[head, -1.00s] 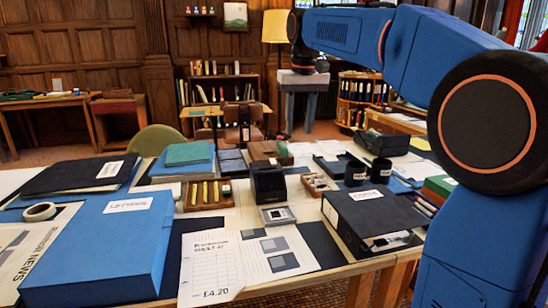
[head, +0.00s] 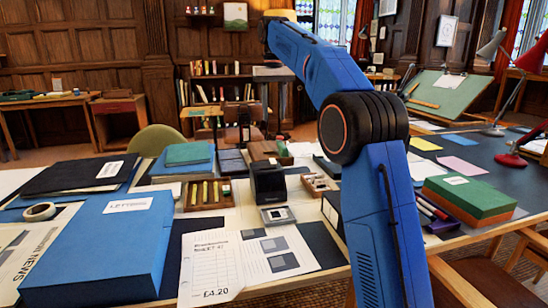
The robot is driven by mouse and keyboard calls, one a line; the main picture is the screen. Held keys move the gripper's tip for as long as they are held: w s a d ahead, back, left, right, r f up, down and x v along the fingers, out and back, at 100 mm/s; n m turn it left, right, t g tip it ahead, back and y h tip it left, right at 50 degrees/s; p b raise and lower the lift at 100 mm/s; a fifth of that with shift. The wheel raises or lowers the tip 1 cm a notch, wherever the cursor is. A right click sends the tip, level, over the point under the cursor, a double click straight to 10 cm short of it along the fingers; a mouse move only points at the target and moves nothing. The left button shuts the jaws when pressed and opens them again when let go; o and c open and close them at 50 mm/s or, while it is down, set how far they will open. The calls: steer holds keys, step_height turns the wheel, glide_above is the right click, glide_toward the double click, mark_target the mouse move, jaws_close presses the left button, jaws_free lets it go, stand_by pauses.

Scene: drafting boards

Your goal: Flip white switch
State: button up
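A small grey switch plate with a white face, the white switch (head: 277,214), lies on the table near its middle. It sits just in front of a dark box-shaped device (head: 269,182). Nothing covers it, but it is too small to tell which way it is set. My blue arm rises from the lower right and reaches up and away to the upper middle, well above the table. My gripper does not show; the far end of the arm hides it or it is out of sight.
A blue box file (head: 125,243) and black folder (head: 80,175) fill the left. Printed sheets (head: 212,265) lie in front of the switch. A wooden tray (head: 207,195) stands left of it, a small box (head: 320,184) right. Green and orange boxes (head: 468,198) are at right.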

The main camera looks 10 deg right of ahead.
mark_target(274, 163)
step_height(274, 163, down, 16)
steer(key=shift+f, duration=0.2)
stand_by(0.4)
jaws_close()
